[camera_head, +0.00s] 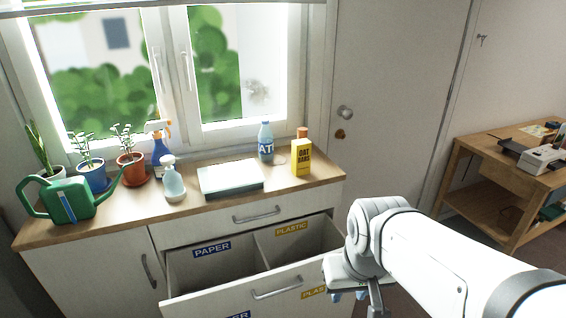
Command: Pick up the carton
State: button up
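The carton looks to be the yellow box marked "OAT BARS" (301,160), upright near the right end of the wooden counter under the window. A brown-orange top shows just above or behind it; I cannot tell whether it belongs to the box. My gripper (350,294) is at the lower middle right, in front of the pulled-out drawer, lower than the carton and well apart from it. My wrist and the picture's lower edge hide much of it. Small blue bits show by its fingers; I cannot tell what they are.
The counter (130,208) holds a green watering can (72,200), potted plants, spray bottles, a flat white-topped box (230,178) and a blue bottle (265,142) left of the carton. Below, an open drawer (225,290) has PAPER and PLASTIC compartments. A wooden table (500,179) stands right.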

aim_at(302, 150)
jog(key=u, duration=2.75)
jog(key=k, duration=1.3)
jog(key=z, duration=1.7)
jog(key=i, duration=0.95)
jog(key=z, duration=0.05)
